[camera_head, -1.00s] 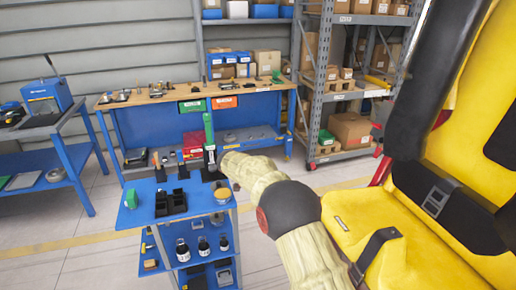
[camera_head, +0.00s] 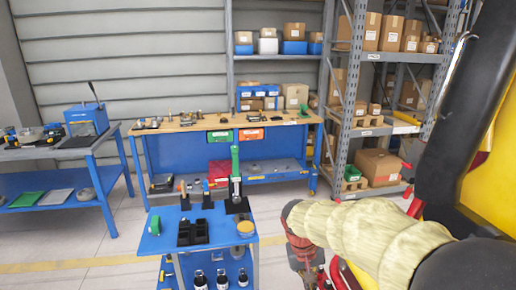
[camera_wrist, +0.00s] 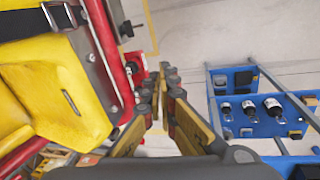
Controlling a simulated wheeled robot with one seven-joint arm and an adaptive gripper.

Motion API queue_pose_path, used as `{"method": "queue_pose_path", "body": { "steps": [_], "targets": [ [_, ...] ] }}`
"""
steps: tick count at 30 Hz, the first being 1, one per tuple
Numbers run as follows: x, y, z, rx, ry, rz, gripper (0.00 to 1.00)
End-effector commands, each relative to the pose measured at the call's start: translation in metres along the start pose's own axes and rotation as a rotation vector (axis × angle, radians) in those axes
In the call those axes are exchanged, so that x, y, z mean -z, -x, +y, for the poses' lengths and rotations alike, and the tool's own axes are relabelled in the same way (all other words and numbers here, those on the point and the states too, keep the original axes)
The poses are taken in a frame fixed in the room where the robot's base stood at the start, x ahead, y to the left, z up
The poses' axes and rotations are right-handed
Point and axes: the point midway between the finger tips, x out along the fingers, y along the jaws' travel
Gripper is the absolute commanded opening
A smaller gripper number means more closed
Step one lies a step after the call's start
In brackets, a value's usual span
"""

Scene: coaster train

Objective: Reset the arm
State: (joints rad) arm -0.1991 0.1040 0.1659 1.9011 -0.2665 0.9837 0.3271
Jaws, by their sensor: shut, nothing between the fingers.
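My arm in its pale cloth sleeve reaches across the lower right of the head view. My gripper (camera_head: 312,278) hangs at its end, pointing down, to the right of the blue cart (camera_head: 215,240) and apart from it. Its fingertips are cut off or hard to make out there. In the wrist view my gripper (camera_wrist: 164,88) is shut with nothing held. The yellow seat (camera_wrist: 55,95) is on its left, and the cart's blue shelf (camera_wrist: 245,115) with several dark bottles is on its right.
The cart top carries a green upright tool (camera_head: 235,165), black trays (camera_head: 193,232) and a green item (camera_head: 154,225). A blue workbench (camera_head: 180,157), a side table (camera_head: 50,195) and shelving with boxes (camera_head: 377,165) stand behind. Floor shows between cart and seat.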

Motion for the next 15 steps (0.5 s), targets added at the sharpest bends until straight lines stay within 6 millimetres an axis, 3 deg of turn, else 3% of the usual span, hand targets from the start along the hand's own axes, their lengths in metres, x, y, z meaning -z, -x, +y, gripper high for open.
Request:
{"method": "queue_pose_path", "body": {
  "steps": [6, 15],
  "targets": [
    [-0.076, 0.040, 0.015, 0.103, 0.091, 0.070, 0.00],
    [-0.165, 0.074, 0.028, 0.196, 0.067, 0.204, 0.00]
  ]
}}
